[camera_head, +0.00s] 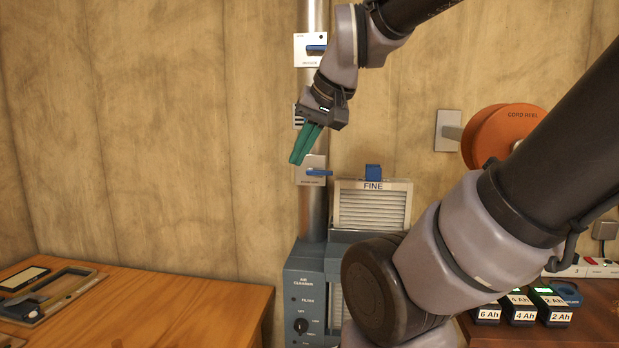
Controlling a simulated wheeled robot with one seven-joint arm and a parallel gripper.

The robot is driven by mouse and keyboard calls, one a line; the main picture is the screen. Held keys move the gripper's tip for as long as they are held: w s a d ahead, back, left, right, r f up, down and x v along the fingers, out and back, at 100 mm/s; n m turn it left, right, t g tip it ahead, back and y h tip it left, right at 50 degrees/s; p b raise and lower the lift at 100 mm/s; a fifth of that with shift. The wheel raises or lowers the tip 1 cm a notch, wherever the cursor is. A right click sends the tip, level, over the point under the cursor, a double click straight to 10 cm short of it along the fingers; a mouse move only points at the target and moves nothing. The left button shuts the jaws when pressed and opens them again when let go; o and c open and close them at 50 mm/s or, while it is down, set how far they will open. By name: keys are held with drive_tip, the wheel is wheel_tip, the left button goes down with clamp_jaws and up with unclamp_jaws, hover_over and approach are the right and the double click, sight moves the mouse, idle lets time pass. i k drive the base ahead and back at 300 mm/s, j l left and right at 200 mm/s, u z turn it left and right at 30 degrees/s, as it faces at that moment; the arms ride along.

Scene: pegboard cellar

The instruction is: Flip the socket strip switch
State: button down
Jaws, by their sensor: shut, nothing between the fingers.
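A white socket strip (603,270) lies at the back of the right-hand bench, at the right edge of the picture. A small red part, which looks like its switch (591,261), shows on its top. My forearm hides some of the strip's left side, and its right end is cut off by the picture edge. My gripper (295,161) has teal fingers pressed together and is empty. It points down and left in front of the metal pipe, far to the left of the strip and higher up.
Pipe plates with blue levers (318,173) (316,48) are close to my gripper. A grey air cleaner (303,279) stands below it. Battery packs (519,315) sit on the right bench (595,325). An orange cord reel (518,128) is on the wall. The left bench (180,305) is mostly clear.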

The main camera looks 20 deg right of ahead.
sight(589, 260)
drive_tip(key=z, duration=0.4)
drive_tip(key=k+z, duration=0.15)
drive_tip(key=z, duration=0.6)
drive_tip(key=k+z, duration=0.1)
drive_tip(key=z, duration=0.25)
drive_tip(key=i+z, duration=0.1)
drive_tip(key=z, duration=0.35)
drive_tip(key=i+j+z, duration=0.1)
drive_tip(key=z, duration=0.4)
drive_tip(key=j, duration=0.1)
